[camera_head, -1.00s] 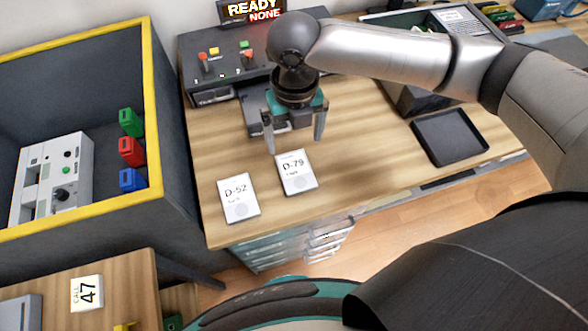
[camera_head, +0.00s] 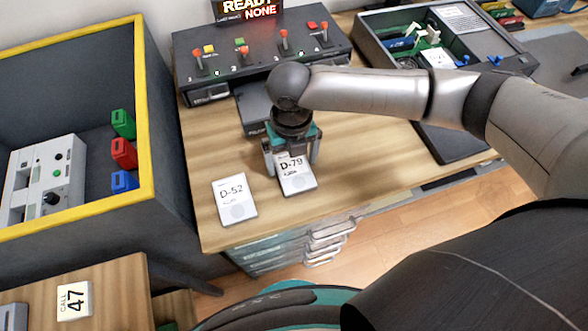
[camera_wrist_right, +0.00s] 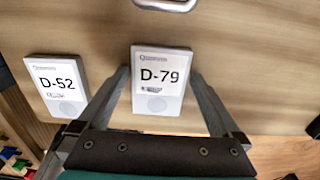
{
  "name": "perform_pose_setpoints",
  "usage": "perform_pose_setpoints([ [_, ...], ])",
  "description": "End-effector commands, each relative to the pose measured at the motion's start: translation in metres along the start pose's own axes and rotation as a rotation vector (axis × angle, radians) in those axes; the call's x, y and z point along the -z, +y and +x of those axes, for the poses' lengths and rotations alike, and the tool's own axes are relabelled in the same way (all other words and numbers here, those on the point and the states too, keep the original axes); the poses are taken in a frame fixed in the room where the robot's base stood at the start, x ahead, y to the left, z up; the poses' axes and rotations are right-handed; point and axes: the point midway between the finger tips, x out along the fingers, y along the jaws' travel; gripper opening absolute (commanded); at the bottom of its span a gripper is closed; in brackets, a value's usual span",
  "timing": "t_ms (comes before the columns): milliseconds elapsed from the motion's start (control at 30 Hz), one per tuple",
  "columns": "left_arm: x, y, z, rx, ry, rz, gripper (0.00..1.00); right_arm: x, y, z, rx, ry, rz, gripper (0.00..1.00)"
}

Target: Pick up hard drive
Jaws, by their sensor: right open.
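Two white hard drives lie flat on the wooden table. The one labelled D-79 (camera_head: 297,182) is on the right, and the one labelled D-52 (camera_head: 234,199) is to its left, nearer the front edge. My right gripper (camera_head: 292,170) is open over D-79, with one finger on each side of its far end. In the right wrist view, the D-79 drive (camera_wrist_right: 160,82) shows between the open fingers of my right gripper (camera_wrist_right: 160,75), and the D-52 drive (camera_wrist_right: 60,88) lies outside to the left. Whether the fingers touch D-79 cannot be told. My left gripper is not in view.
A dark console (camera_head: 262,62) with several levers stands behind, under a READY NONE sign (camera_head: 248,10). A black tray (camera_head: 452,143) is partly hidden under my arm. A yellow-edged dark bin (camera_head: 146,110) stands left. An open box (camera_head: 372,35) stands back right.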

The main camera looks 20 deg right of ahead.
Motion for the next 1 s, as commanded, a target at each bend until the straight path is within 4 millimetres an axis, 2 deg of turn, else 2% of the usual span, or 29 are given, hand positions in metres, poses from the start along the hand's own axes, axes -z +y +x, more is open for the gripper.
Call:
perform_pose_setpoints([
  [67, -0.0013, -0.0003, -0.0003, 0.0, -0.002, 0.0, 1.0, -0.0001, 0.0001, -0.0006, 0.0, 0.0, 0.0, 0.93],
  [733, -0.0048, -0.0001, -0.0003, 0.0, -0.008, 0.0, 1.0, -0.0003, 0.0, -0.0009, 0.0, -0.001, 0.001, 0.18],
  [1000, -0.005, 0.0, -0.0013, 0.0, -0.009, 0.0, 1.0, -0.0008, 0.0002, -0.0037, -0.001, -0.002, 0.001, 0.18],
])
